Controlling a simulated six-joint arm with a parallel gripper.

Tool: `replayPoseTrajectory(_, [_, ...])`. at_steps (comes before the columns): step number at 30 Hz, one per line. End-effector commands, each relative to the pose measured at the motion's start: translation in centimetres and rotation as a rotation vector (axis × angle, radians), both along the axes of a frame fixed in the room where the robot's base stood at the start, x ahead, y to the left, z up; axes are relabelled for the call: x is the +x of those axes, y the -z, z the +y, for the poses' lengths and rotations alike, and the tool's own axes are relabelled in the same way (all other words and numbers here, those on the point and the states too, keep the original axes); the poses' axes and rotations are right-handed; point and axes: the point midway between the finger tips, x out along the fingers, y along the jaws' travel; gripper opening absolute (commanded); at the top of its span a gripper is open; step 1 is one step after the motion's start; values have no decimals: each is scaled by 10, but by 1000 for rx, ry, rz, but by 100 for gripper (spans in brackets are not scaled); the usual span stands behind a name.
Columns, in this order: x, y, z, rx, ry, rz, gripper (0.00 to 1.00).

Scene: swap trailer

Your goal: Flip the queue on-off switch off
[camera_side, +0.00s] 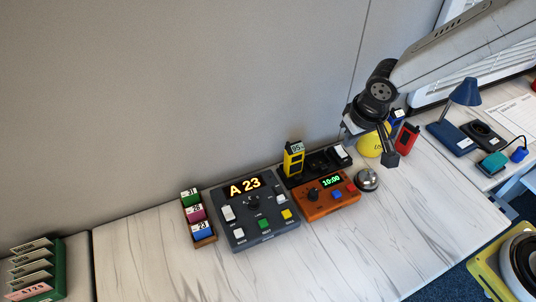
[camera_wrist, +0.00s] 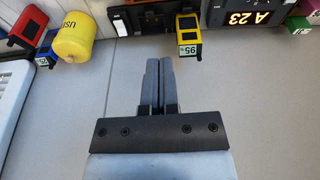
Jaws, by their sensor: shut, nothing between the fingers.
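The queue console (camera_side: 263,232) is a dark grey box on the table, with a lit display (camera_side: 244,186) reading A 23. Its panel has a dark knob, a white rocker (camera_side: 228,212) at the left, another white part lower left, and green and yellow buttons. The labels are too small to tell which part is the on-off switch. My gripper (camera_side: 390,158) is shut and empty, raised well to the right of the console, by the yellow round container.
A wooden number rack (camera_side: 203,240) is at the left. The table front is clear.

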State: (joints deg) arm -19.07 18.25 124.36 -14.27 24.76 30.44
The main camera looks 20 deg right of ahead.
Motion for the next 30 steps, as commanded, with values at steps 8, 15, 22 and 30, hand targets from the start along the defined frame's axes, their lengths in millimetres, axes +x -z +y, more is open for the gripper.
replayPoseTrajectory(8, [30, 16, 85, -12, -8, -40, 0])
replayPoseTrajectory(15, [39, 32, 163, -9, -6, -92, 0])
replayPoseTrajectory(22, [34, 49, 231, 8, 1, -146, 0])
replayPoseTrajectory(30, [27, 58, 270, 26, 9, -181, 0])
